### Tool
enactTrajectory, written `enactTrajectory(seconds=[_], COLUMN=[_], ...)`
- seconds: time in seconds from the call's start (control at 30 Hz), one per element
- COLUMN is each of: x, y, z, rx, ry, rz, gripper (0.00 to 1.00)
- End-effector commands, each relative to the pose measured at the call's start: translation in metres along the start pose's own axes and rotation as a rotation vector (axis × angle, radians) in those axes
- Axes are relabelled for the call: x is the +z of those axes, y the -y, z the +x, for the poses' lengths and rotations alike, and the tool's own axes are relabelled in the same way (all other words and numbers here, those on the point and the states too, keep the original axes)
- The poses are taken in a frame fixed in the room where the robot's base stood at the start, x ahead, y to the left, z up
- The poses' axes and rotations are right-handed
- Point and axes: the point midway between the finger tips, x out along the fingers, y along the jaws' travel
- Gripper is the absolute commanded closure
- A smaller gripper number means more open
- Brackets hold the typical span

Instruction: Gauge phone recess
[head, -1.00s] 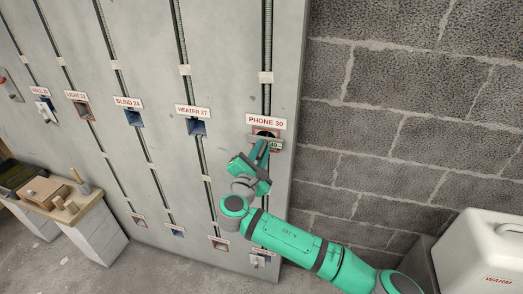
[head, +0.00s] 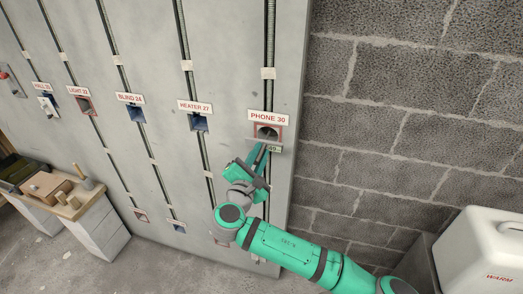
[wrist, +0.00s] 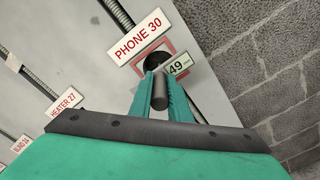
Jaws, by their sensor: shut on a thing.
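The phone recess (head: 267,132) is a red-framed opening with a dark hole, under the PHONE 30 label (head: 267,117); in the wrist view its hole (wrist: 157,60) is partly covered. My gripper (head: 262,155) is just below and in front of it. In the wrist view my gripper (wrist: 160,84) is shut on the dark round handle (wrist: 160,95) of a gauge. The gauge's small display (head: 274,149) seems to read 49 and also shows in the wrist view (wrist: 179,66). A grey bar of the gauge lies across the recess's lower edge. Whether it touches is unclear.
The panel carries other labelled recesses, such as HEATER 27 (head: 198,123) and BLIND 24 (head: 136,114), with vertical conduits. A bench (head: 98,222) with tools stands at left. A block wall (head: 410,130) and a white WARM box (head: 480,250) are at right.

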Motion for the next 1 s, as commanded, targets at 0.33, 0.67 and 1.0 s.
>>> enactTrajectory(seconds=[0.33, 0.67, 1.0], x=[0.000, 0.000, 0.001], y=[0.000, 0.000, 0.000], z=[-0.024, -0.047, -0.067], rx=[0.000, -0.001, 0.000], ry=[-0.001, -0.001, 0.000], rz=[0.002, 0.002, 0.002], gripper=[1.00, 1.00, 1.00])
